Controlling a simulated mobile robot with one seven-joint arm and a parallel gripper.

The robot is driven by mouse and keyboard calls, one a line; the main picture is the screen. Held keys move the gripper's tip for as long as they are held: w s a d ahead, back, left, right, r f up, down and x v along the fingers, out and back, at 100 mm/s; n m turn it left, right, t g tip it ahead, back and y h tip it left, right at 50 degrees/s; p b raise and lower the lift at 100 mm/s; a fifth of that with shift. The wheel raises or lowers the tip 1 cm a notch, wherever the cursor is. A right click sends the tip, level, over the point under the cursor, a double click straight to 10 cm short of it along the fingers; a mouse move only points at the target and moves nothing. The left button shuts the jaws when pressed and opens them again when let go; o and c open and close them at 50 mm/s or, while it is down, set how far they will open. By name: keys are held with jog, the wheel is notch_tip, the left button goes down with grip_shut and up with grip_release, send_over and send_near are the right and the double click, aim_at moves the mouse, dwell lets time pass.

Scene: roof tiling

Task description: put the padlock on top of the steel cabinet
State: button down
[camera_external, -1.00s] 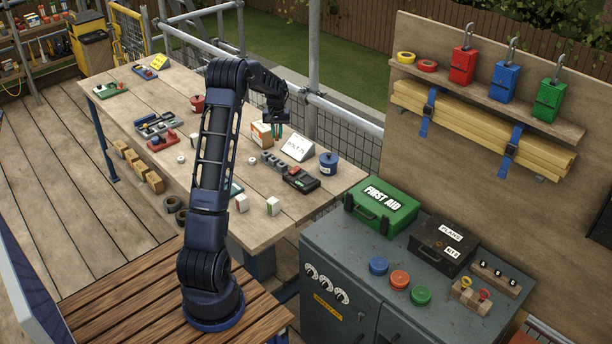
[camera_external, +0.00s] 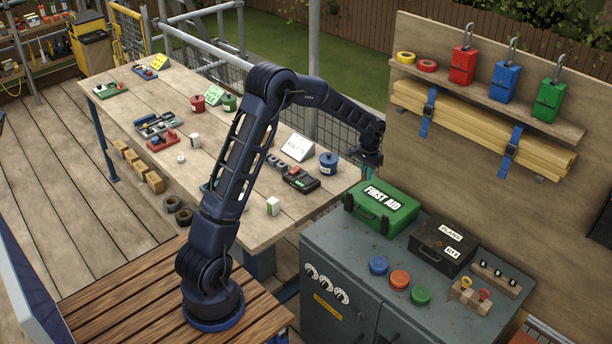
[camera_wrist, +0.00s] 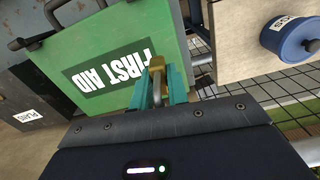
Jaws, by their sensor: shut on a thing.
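My gripper (camera_external: 369,172) is over the gap between the wooden workbench and the steel cabinet, near the green first aid box. In the wrist view its teal fingers (camera_wrist: 157,92) are shut on the padlock (camera_wrist: 157,66), a small brass-coloured piece with a greyish shackle. The padlock is held in the air and looks in front of the first aid box from the wrist. In the external view the padlock is too small and hidden to make out. The grey steel cabinet (camera_external: 333,243) stands front right, with dials on its front.
On the cabinet top are the green first aid box (camera_external: 383,207), a black box (camera_external: 441,245), and blue, orange and green round caps. A wooden holder (camera_external: 470,296) is at its right. Bare top shows at the front left. The backboard (camera_external: 440,190) rises behind.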

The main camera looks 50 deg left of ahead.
jog(key=shift+m, duration=0.6)
jog(key=s+d, duration=0.1)
jog(key=d, duration=1)
jog(key=s+d+r, duration=0.1)
jog(key=d, duration=0.5)
jog(key=shift+s+r, duration=0.1)
jog(key=shift+s, duration=0.2)
jog(key=s+d+r, duration=0.1)
jog(key=s+d, duration=0.1)
jog(key=d, duration=0.5)
jog(key=s+d+r, duration=0.1)
jog(key=s+d, duration=0.2)
jog(key=d, duration=0.3)
notch_tip(320, 180, up, 4)
jog(key=n, duration=0.2)
send_over(437, 318)
notch_tip(437, 318, down, 19)
jog(key=shift+f, duration=0.15)
jog(key=shift+f, duration=0.1)
jog(key=c, duration=1.4)
grip_release()
jog(key=shift+o, duration=0.2)
